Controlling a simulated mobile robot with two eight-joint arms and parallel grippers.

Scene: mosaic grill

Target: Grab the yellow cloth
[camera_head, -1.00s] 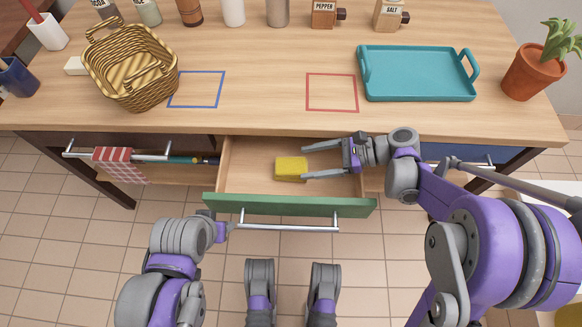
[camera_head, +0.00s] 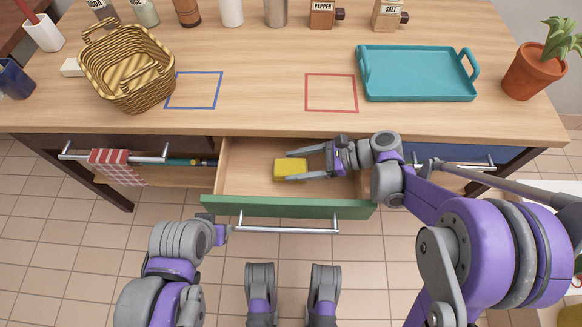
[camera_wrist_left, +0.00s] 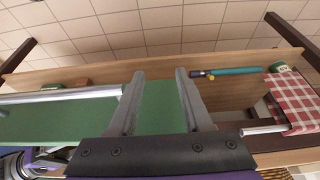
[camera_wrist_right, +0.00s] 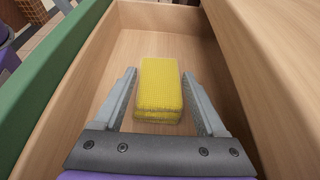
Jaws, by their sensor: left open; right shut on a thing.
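The yellow cloth (camera_head: 289,169) is a folded block lying in the open drawer (camera_head: 243,180) with the green front. My right gripper (camera_head: 291,165) reaches into the drawer from the right, with one finger on each side of the cloth. In the right wrist view the cloth (camera_wrist_right: 160,88) sits between the fingers, and the gripper (camera_wrist_right: 165,98) is shut on it. The cloth appears to rest on the drawer floor. My left gripper (camera_wrist_left: 157,78) is open and empty, with the green drawer front and its bar handle (camera_wrist_left: 60,96) close to its fingers.
The drawer walls stand close around my right gripper. On the table above are a wicker basket (camera_head: 127,85), a teal tray (camera_head: 416,95) and a plant pot (camera_head: 533,72). A red checked towel (camera_head: 117,168) hangs on the handle at left. The table middle is clear.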

